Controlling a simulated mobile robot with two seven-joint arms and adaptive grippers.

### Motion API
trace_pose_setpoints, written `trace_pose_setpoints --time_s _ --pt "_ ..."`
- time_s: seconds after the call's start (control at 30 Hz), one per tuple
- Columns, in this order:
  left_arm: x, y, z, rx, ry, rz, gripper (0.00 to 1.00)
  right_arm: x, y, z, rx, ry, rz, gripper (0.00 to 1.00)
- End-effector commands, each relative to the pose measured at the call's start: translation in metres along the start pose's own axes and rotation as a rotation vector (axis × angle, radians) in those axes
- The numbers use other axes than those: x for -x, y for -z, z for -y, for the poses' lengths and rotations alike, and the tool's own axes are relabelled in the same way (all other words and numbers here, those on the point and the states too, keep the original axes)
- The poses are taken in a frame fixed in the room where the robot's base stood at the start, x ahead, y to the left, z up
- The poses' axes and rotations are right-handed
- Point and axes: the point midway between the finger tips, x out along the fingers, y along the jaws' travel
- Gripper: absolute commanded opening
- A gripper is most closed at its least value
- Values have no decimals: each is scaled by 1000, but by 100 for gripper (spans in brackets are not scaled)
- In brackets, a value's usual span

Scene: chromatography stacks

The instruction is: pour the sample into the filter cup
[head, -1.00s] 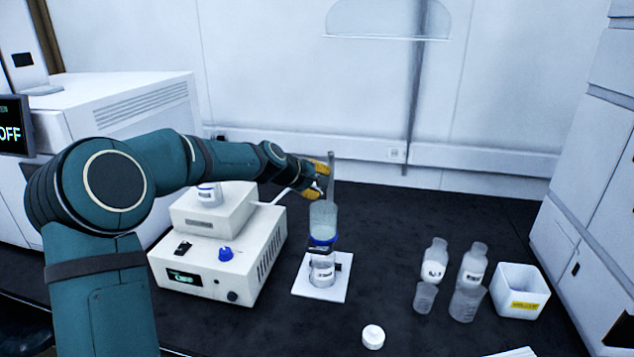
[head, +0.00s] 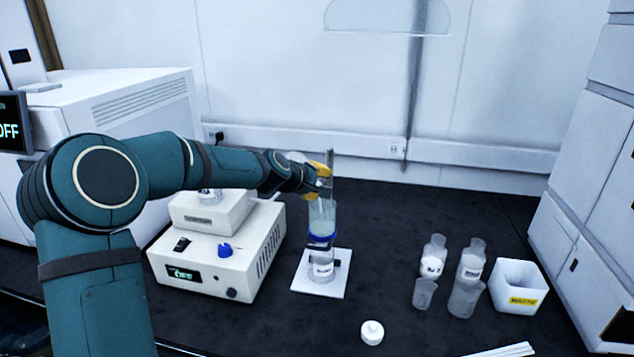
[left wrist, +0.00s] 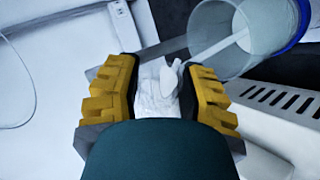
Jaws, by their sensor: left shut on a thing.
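The filter cup (head: 322,216) is a clear cylinder with a blue collar, upright on a clear bottle (head: 322,270) on a white pad. It also shows in the left wrist view (left wrist: 262,25). My left gripper (head: 320,180), with yellow fingers, is at the cup's rim, slightly above and left of it. It is shut on a clear, whitish sample container (left wrist: 158,92), mostly hidden by the fingers in the head view. In the left wrist view the container's mouth end is toward the cup. A pale straight streak shows inside the cup; I cannot tell whether it is liquid.
A white instrument (head: 215,265) with a blue knob stands close left of the cup. A thin grey upright (head: 330,163) rises behind it. Several clear bottles and cups and a white waste bin (head: 518,287) stand at right. A white cap (head: 372,332) lies in front.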

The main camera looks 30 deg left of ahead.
Motion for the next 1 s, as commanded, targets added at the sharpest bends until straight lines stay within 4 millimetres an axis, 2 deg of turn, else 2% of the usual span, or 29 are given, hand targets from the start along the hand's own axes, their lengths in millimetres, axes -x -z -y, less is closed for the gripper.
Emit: trace_pose_setpoints --time_s 1.0 --pt "1 -8 2 -208 -63 -144 0 0 0 0 0 0 0 47"
